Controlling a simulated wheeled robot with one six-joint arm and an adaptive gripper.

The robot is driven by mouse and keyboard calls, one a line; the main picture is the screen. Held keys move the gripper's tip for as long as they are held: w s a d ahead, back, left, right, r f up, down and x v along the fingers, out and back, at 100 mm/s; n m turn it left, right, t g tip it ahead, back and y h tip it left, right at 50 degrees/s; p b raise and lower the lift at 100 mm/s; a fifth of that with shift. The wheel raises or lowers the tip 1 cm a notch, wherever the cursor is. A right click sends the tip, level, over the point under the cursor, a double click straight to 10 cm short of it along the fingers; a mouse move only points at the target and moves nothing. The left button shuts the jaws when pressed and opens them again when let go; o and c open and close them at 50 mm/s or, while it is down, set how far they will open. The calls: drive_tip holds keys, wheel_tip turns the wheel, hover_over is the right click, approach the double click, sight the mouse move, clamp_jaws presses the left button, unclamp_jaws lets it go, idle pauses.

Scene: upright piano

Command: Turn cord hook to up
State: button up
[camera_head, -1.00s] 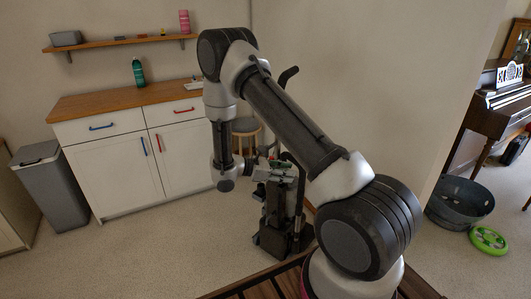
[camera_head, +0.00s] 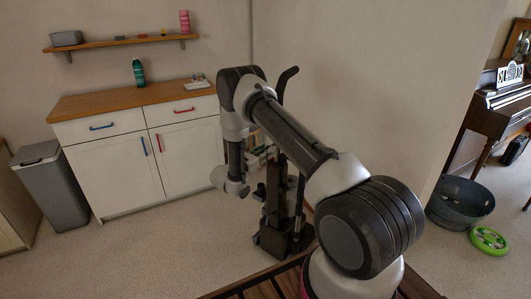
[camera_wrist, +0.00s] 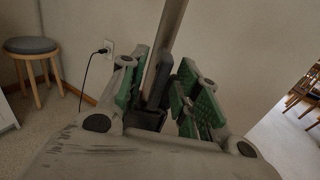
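A dark upright vacuum cleaner (camera_head: 271,238) stands on the carpet in the middle of the head view, its curved handle rising behind my arm. My gripper (camera_head: 258,156) is beside its upper body, partly hidden by my arm. In the wrist view my gripper (camera_wrist: 164,82) is open, with green pads on both sides of the vacuum's pole (camera_wrist: 168,42). A dark part (camera_wrist: 157,84) on the pole shows between the fingers; it may be the cord hook, but I cannot tell its direction. Contact with the pads is not clear.
A round stool (camera_wrist: 31,46) and a plugged-in cord (camera_wrist: 85,72) are left in the wrist view. White cabinets (camera_head: 130,178) and a grey bin (camera_head: 50,190) stand left. A metal tub (camera_head: 460,205) and piano (camera_head: 497,108) are right. Carpet before the cabinets is clear.

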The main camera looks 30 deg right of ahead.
drive_tip(key=shift+w+d, duration=0.15)
drive_tip(key=shift+d, duration=0.25)
clamp_jaws()
